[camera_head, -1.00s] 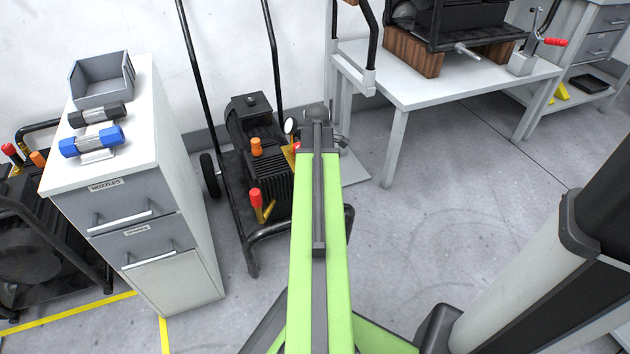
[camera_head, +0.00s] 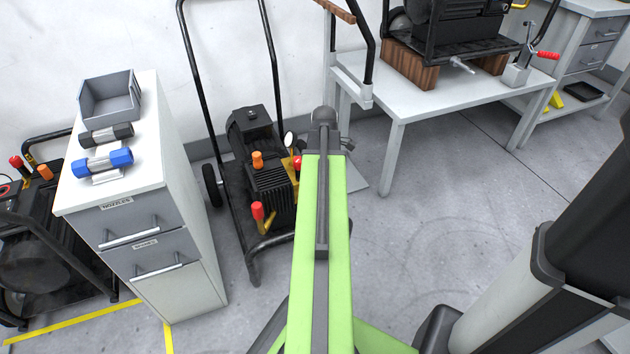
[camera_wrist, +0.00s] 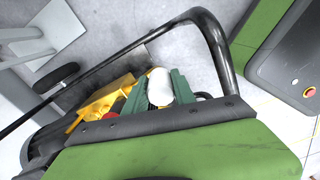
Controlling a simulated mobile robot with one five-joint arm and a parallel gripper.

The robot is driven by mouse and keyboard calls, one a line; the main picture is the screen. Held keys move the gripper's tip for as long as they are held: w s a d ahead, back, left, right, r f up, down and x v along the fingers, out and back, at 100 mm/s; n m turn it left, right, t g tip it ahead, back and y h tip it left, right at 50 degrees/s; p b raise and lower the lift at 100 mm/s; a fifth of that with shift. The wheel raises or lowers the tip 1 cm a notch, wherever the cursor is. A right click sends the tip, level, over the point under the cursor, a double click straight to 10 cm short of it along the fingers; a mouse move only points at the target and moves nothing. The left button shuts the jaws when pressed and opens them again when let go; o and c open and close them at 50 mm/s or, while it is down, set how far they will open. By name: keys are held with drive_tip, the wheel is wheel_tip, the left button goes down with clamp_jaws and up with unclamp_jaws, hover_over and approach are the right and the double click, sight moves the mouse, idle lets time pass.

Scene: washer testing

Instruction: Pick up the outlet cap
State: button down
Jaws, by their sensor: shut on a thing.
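In the wrist view, my gripper (camera_wrist: 161,91) has its two green fingers closed on a white rounded piece (camera_wrist: 160,86), which appears to be the outlet cap. The fingers are beside the yellow pump block (camera_wrist: 104,97) of a black pressure washer. I cannot tell whether the cap touches the washer. In the head view, the washer (camera_head: 268,180) stands on the floor, with an orange knob, a red-tipped lever and a round gauge. My green arm reaches over its right side and hides the gripper and the cap there.
A white cabinet (camera_head: 185,285) with a grey bin (camera_head: 111,98) and two nozzle-like cylinders stands left. A grey table (camera_head: 440,92) with a machine stands at back right. Floor between table and arm is clear.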

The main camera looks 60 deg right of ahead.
drive_tip(key=s+d+r+p, duration=0.2)
drive_tip(key=s+r+p, duration=0.2)
drive_tip(key=s, duration=0.5)
drive_tip(key=shift+d+r, duration=0.4)
drive_tip(key=shift+r, duration=0.4)
